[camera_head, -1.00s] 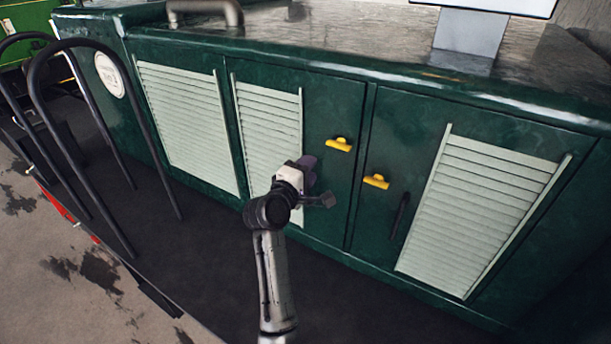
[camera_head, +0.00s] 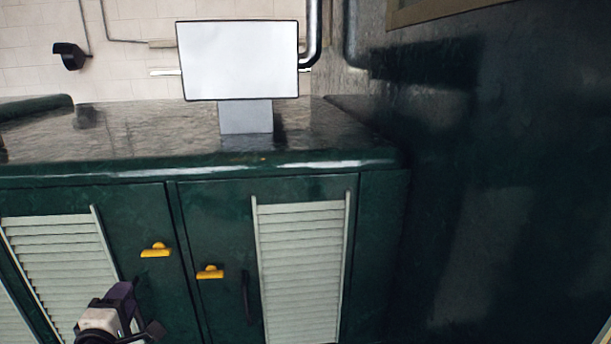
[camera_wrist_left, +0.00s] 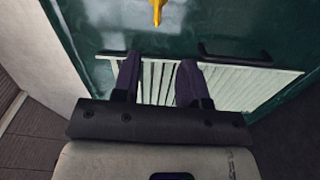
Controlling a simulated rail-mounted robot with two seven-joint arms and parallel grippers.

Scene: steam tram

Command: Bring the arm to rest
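My left gripper (camera_head: 138,314) shows at the lower left of the head view, in front of the dark green cabinet (camera_head: 222,212). It is below a yellow handle (camera_head: 156,251) and close to a louvred panel (camera_head: 62,258). In the left wrist view its two dark fingers (camera_wrist_left: 158,82) are spread apart with nothing between them. The cabinet door and pale slats show beyond the fingertips. Most of my left arm is outside the head view. My right gripper is in neither view.
A second yellow handle (camera_head: 210,272) and a dark bar handle (camera_head: 247,298) are on the neighbouring door. A blank white panel on a grey stand (camera_head: 246,117) stands on the worktop (camera_head: 150,136). A dark wall (camera_head: 480,190) fills the right side.

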